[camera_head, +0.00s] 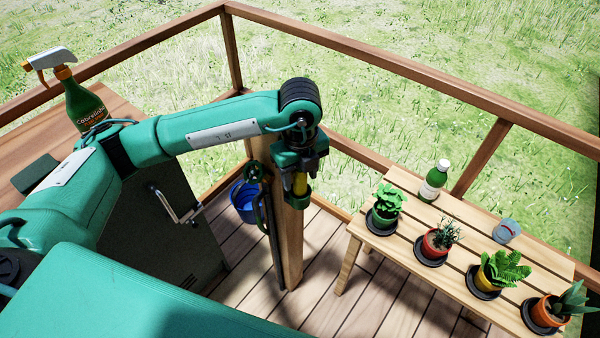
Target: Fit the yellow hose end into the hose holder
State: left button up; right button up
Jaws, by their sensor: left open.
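My left gripper (297,172) points down in front of the top part of a wooden post (290,250). It is open, and the yellow hose end (300,184) shows upright between or just behind its fingers. Whether the fingers touch it cannot be told. A dark green hose (262,212) hangs in a loop on the left side of the post. The hose holder cannot be made out clearly; a green part (298,199) just under the yellow piece may be the holder or a fingertip. My right gripper is not in view.
A slatted table (400,255) with several potted plants, a green bottle (433,182) and a glass (506,231) stands at right. A blue bucket (243,203) is left of the post. A spray bottle (82,103) stands on the left counter. Wooden railing (400,72) encloses the deck.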

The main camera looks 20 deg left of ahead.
pick_arm(q)
notch_tip(320, 180, up, 3)
jog(key=shift+r, duration=0.1)
notch_tip(320, 180, up, 9)
jog(key=shift+b, duration=0.35)
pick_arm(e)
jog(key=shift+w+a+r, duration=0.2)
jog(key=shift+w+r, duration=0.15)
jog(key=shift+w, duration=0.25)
